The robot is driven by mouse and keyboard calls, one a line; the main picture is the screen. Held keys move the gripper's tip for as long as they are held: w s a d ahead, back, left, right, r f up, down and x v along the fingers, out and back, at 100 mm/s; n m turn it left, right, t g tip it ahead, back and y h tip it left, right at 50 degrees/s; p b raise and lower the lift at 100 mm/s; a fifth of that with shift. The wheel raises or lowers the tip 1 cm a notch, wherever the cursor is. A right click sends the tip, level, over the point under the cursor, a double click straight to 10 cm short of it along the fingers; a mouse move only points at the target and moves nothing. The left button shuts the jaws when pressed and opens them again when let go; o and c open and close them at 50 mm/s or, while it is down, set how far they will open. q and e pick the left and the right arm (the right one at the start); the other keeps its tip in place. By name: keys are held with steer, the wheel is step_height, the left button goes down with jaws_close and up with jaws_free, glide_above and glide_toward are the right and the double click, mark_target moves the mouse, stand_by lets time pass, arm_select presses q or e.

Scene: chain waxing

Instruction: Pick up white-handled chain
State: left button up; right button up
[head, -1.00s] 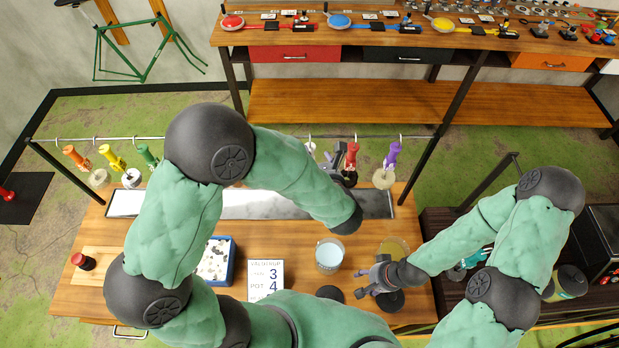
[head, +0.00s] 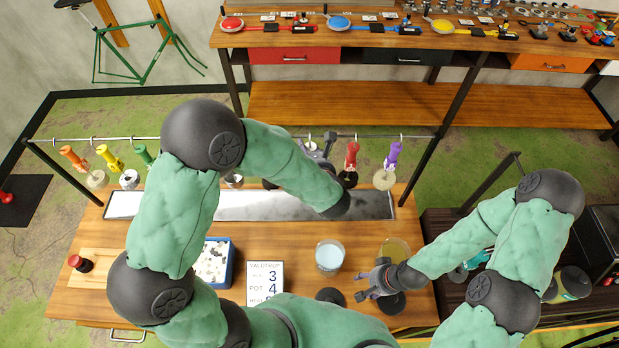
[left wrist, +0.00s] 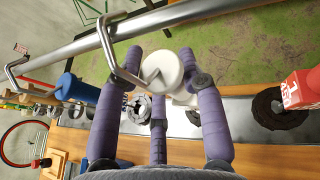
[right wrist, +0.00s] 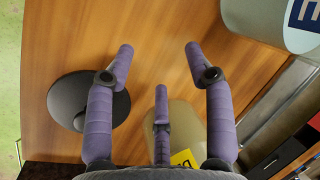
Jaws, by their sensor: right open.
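The white handle (left wrist: 166,70) hangs from a metal hook on the rail and is seen end-on in the left wrist view. My left gripper (left wrist: 160,55) has its fingers on both sides of it, spread a little narrower than my right one's. I cannot tell whether they touch the handle. The chain below it is largely hidden by the fingers. In the head view my left gripper (head: 322,150) is at the rail, left of the red handle (head: 351,154). My right gripper (head: 362,285) is open and empty low over the bench, beside the amber pot (head: 396,247).
The blue handle (left wrist: 76,88) and red handle (left wrist: 302,88) hang on either side of the white one. Orange (head: 73,157), yellow, green and purple (head: 392,154) handles hang along the rail (head: 380,136).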

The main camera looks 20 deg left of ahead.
arm_select(q)
steer(key=shift+f, duration=0.15)
jaws_close()
steer(key=shift+s, duration=0.1)
arm_select(e)
steer(key=shift+r, duration=0.1)
arm_select(q)
steer(key=shift+r+p, duration=0.35)
steer(key=shift+r, duration=0.3)
arm_select(e)
steer(key=shift+r, duration=0.25)
arm_select(q)
steer(key=shift+d+r, duration=0.1)
steer(key=shift+r, duration=0.1)
steer(key=s+d, duration=0.4)
steer(key=s, duration=0.3)
steer(key=s+d+p, duration=0.1)
steer(key=s+d, duration=0.4)
steer(key=s, duration=0.3)
steer(key=shift+s, duration=0.15)
arm_select(e)
steer(key=shift+r, duration=0.7)
arm_select(q)
steer(key=shift+f, duration=0.1)
